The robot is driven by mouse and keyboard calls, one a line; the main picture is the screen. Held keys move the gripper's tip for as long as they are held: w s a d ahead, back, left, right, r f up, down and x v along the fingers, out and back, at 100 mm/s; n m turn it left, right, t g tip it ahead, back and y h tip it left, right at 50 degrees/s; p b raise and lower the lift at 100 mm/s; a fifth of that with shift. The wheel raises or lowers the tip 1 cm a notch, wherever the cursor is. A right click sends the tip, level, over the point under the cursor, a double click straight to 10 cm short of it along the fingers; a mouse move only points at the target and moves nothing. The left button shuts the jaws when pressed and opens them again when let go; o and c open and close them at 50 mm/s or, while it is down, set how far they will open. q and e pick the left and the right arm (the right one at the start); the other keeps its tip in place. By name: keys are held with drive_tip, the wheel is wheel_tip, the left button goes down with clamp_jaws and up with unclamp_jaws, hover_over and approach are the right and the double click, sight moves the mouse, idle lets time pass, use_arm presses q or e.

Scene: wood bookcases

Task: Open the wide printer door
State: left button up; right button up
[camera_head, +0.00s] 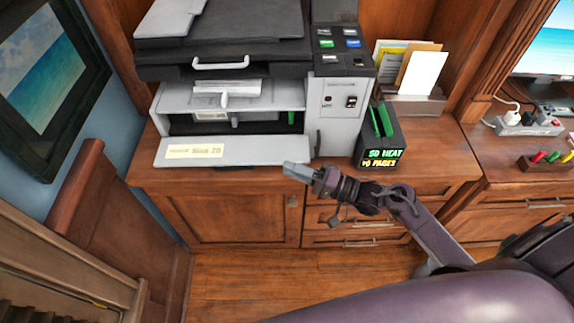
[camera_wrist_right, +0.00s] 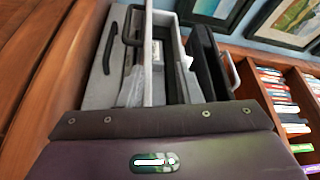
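The printer (camera_head: 340,110) stands on the wooden cabinet top. Its wide door (camera_head: 285,150) is a light grey panel with a yellowish label, folded down and outward below the open front cavity (camera_head: 230,123). My right gripper (camera_head: 297,170) is at the door's lower right corner, in front of the cabinet edge; whether it touches the door and whether its fingers are apart cannot be told. The right wrist view shows the printer front (camera_wrist_right: 103,85) turned sideways, beyond my dark wrist; the fingertips are not clear there. My left gripper is not in view.
A black box with glowing text (camera_head: 382,140) stands right of the printer, close to my right arm. A paper holder (camera_head: 412,100) is behind it. A framed picture (camera_head: 45,70) hangs at left. The floor (camera_head: 290,285) before the cabinet is partly clear.

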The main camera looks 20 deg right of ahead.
drive_tip(key=shift+s+d+f, duration=0.1)
drive_tip(key=shift+s+d, duration=0.15)
drive_tip(key=shift+d, duration=0.15)
drive_tip(key=shift+p, duration=0.3)
idle(0.3)
